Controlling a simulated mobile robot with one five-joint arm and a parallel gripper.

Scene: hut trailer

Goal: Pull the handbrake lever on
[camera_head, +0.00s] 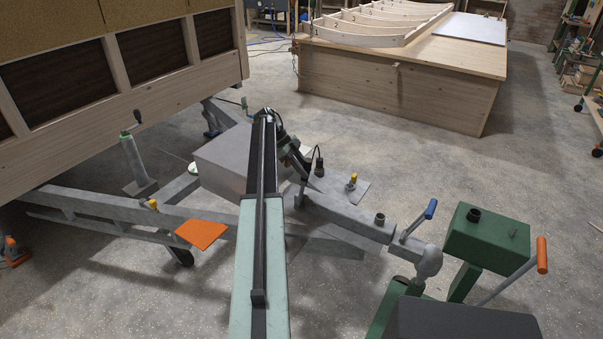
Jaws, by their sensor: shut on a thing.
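The grey metal drawbar (345,216) of the hut trailer runs to the right, ending in a coupling head beside a blue-handled lever (419,221). My gripper (293,153) is at the far end of my arm, above the inner end of the drawbar and beside a grey box. It is shut on the handbrake lever (302,172), a dark lever standing tilted there. The grip is small and largely hidden by my own wrist, so the exact hold is unclear. A small dark rounded part (319,163) hangs just right of it.
The grey box (222,160) stands left of my arm. A green machine (487,236) with an orange-handled lever (541,256) is at lower right. The wooden hut (140,80) fills upper left. A wooden bench (400,85) stands behind. Concrete floor is open at right.

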